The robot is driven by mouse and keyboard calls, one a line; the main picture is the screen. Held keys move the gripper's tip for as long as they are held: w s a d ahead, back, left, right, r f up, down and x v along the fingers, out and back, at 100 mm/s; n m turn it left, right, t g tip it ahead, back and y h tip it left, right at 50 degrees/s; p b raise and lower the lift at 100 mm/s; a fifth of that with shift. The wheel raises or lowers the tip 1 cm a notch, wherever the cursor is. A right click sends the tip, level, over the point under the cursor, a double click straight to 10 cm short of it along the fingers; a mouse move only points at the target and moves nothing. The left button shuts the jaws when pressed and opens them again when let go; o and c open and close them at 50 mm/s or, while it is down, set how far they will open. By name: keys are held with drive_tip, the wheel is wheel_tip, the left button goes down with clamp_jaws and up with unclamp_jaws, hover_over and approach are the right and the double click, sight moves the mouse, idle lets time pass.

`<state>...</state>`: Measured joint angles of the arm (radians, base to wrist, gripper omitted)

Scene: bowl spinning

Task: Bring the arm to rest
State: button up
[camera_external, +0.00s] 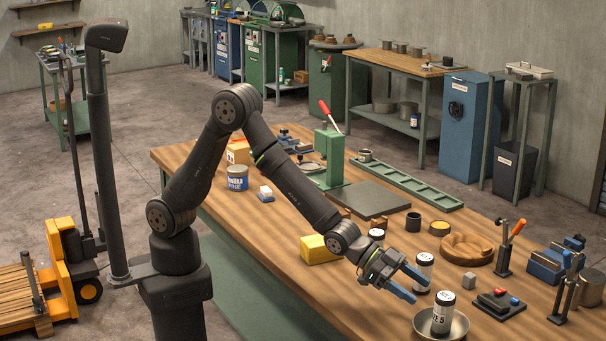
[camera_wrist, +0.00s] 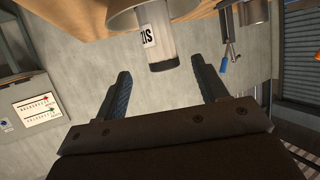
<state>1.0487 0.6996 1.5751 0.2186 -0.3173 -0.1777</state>
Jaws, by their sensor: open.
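My gripper (camera_external: 415,285) is over the right part of the wooden workbench (camera_external: 270,235), its blue-tipped fingers apart and nothing between them. In the wrist view my gripper (camera_wrist: 160,85) also shows its two fingers spread wide. In the wrist view a labelled canister (camera_wrist: 158,40) and a round bowl (camera_wrist: 125,22) show beyond the fingers. Another white canister (camera_external: 423,272) stands close behind the fingers; I cannot tell if they touch.
A green press (camera_external: 328,155) stands farther back. The bench's front-left stretch is clear.

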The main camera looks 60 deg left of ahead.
sight(449, 299)
drive_tip(key=x, duration=1.1)
drive_tip(key=shift+f, duration=0.2)
wheel_tip(449, 299, up, 4)
drive_tip(key=shift+r, duration=0.15)
drive_tip(key=shift+s+r, duration=0.15)
drive_tip(key=shift+r, duration=0.15)
drive_tip(key=shift+s+r, duration=0.2)
drive_tip(key=shift+s, duration=0.2)
